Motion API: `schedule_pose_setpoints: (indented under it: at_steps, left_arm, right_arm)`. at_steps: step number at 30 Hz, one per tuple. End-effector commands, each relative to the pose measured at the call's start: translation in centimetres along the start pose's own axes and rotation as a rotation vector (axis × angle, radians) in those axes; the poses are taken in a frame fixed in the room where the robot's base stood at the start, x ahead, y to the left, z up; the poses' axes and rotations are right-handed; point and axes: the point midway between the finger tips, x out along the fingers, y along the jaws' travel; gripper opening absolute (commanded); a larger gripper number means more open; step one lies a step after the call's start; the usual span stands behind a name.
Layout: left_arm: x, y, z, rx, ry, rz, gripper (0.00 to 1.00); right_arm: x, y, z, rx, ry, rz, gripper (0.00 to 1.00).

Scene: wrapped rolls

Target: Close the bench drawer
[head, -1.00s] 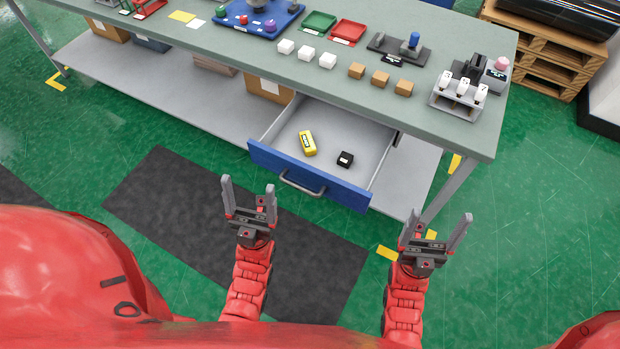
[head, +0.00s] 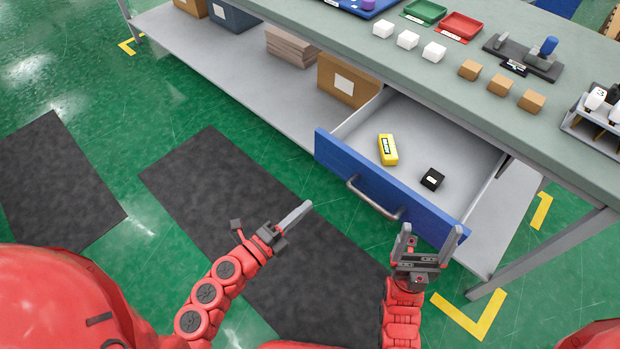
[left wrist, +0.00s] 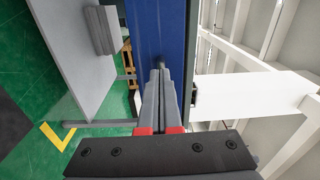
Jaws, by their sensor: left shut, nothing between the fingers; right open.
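The bench drawer (head: 388,187) is pulled out from under the bench top, with a blue front and a grey bar handle (head: 374,199). A yellow labelled item (head: 388,149) and a small black box (head: 432,179) lie inside it. My left gripper (head: 305,208) is shut and empty, left of the drawer front and apart from it in the head view. In the left wrist view its closed fingers (left wrist: 160,88) point towards the blue drawer front (left wrist: 157,30). My right gripper (head: 430,236) is open and empty, in front of the drawer's right part; contact cannot be told.
The bench top (head: 470,100) holds white and wooden cubes, a green tray (head: 424,11) and a red tray (head: 461,26). Cardboard boxes (head: 345,80) stand on the lower shelf. A bench leg (head: 540,255) is at right. Dark mats cover the floor before the drawer.

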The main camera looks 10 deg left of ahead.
Motion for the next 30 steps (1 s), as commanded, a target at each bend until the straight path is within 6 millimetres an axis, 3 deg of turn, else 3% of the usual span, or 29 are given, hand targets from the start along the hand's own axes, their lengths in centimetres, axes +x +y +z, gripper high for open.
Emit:
schedule_pose_setpoints:
  at_steps: [4,8,21,30]
  left_arm:
    - [0.5,0.4,0.5,0.037,-0.020,0.013,0.00]
    - [2.3,0.1,0.4,0.034,-0.016,0.010,0.00]
    - [11.3,0.3,0.7,0.031,-0.018,0.009,0.00]
    - [13.9,0.5,0.7,0.030,-0.018,0.011,0.00]
  right_arm:
    - [-0.2,0.0,0.0,0.000,0.000,0.000,0.85]
    - [0.2,0.0,0.0,0.000,0.000,0.000,0.85]
    - [1.2,0.1,-0.2,0.000,0.000,0.000,0.85]
    - [1.1,0.1,-0.2,0.000,0.000,0.000,0.85]
